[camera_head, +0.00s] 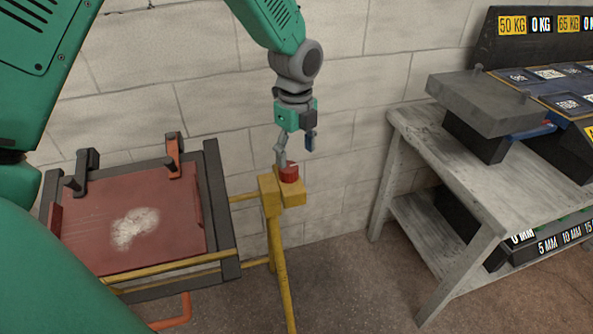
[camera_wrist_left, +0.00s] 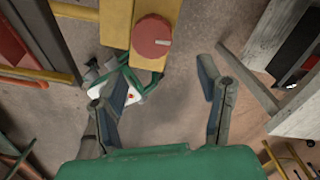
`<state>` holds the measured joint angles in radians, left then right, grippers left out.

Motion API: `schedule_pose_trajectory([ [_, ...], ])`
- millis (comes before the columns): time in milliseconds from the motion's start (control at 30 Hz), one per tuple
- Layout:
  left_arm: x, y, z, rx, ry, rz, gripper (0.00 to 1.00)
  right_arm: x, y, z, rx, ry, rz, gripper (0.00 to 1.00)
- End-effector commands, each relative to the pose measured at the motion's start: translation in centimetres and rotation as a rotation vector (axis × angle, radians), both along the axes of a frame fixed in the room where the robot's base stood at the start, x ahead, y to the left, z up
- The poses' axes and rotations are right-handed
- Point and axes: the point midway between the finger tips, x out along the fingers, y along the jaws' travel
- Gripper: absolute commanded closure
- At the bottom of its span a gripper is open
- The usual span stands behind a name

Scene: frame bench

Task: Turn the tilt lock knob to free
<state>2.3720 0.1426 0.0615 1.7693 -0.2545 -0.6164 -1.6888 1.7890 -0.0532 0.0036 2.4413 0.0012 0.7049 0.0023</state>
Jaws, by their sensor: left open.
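The tilt lock knob (camera_head: 289,174) is a red round knob on a yellow block at the right side of the yellow frame (camera_head: 275,240). In the left wrist view the knob (camera_wrist_left: 153,36) shows a pale mark on its face, pointing right. My left gripper (camera_head: 296,150) is open and empty, hanging just above the knob; one finger overlaps the knob's edge in the head view, and I cannot tell whether it touches. In the left wrist view the knob lies beyond the open fingertips (camera_wrist_left: 163,84), not between them. My right gripper is not in view.
A tilted red panel (camera_head: 170,235) with a pale patch and dark rails is left of the knob, with a black and an orange clamp at its top. A grey workbench (camera_head: 440,150) stands right, carrying a dark block and labelled trays. A block wall is behind.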

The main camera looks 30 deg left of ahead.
Motion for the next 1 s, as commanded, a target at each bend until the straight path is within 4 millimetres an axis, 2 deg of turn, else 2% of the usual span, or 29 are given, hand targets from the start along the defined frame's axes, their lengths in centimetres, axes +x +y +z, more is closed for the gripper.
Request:
schedule_pose_trajectory([
  [33, -0.1, 0.3, -1.4, -0.002, 0.004, 0.002, 0.39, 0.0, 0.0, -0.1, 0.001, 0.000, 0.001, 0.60],
  [100, -0.1, 0.7, -2.8, -0.005, 0.004, 0.002, 0.39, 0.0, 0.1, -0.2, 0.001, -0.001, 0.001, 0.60],
  [300, -0.1, 0.5, -5.3, -0.004, 0.000, 0.003, 0.39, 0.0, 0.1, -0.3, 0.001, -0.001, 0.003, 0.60],
  [567, -0.1, -0.5, -5.9, 0.007, -0.001, 0.001, 0.39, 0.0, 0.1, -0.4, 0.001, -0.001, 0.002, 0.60],
  [733, -0.1, -0.2, -6.0, 0.004, -0.001, 0.001, 0.39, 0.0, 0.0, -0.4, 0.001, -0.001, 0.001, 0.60],
  [867, 0.0, 0.2, -6.1, -0.002, -0.003, 0.002, 0.85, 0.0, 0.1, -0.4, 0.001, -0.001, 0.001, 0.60],
  [900, 0.0, 0.4, -6.1, -0.004, -0.003, 0.002, 0.90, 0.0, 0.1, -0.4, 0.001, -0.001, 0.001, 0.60],
  [1000, 0.1, 0.8, -6.2, -0.006, -0.006, 0.003, 0.90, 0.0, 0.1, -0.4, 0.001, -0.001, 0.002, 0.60],
])
